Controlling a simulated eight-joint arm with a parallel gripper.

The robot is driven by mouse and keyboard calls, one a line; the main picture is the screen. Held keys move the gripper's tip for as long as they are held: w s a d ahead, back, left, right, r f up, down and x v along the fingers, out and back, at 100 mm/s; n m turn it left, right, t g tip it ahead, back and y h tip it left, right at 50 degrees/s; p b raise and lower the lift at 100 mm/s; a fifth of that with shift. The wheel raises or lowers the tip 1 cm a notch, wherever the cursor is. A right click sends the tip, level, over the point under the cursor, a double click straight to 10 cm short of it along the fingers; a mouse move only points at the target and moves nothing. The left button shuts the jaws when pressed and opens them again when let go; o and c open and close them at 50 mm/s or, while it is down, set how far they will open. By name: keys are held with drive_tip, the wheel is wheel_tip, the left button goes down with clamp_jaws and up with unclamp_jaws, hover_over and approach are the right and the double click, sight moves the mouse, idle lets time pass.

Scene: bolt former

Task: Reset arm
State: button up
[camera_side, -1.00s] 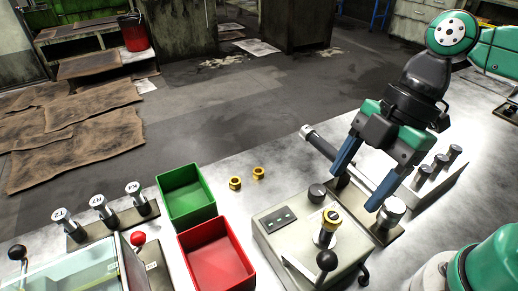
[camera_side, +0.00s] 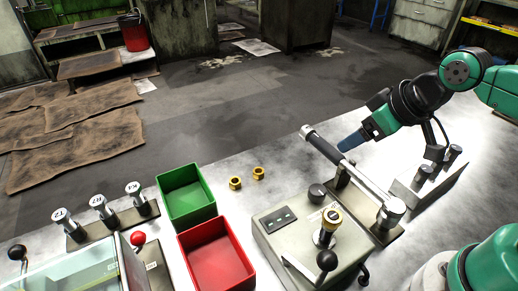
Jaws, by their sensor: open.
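My gripper (camera_side: 347,143) is at the centre right, with its blue fingers pointing left and a little down. I see it nearly from the side, so the fingers overlap and the gap between them is hidden. It holds nothing that I can see. In the picture its tips are close to a long metal lever (camera_side: 345,165); I cannot tell if they touch. The lever lies slanted from a dark grip at upper left to a round metal end (camera_side: 392,210) at lower right.
A grey control box (camera_side: 280,238) with a gold-topped post (camera_side: 331,218) and black knob lever stands in front. Green (camera_side: 207,207) and red (camera_side: 236,268) bins are left of it, with two brass nuts (camera_side: 247,178) behind. A metal block with upright pegs (camera_side: 425,172) stands at right.

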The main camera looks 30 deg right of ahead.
drive_tip(key=shift+w+d+m+t+h, duration=0.35)
drive_tip(key=shift+d+m, duration=0.3)
drive_tip(key=shift+m, duration=0.35)
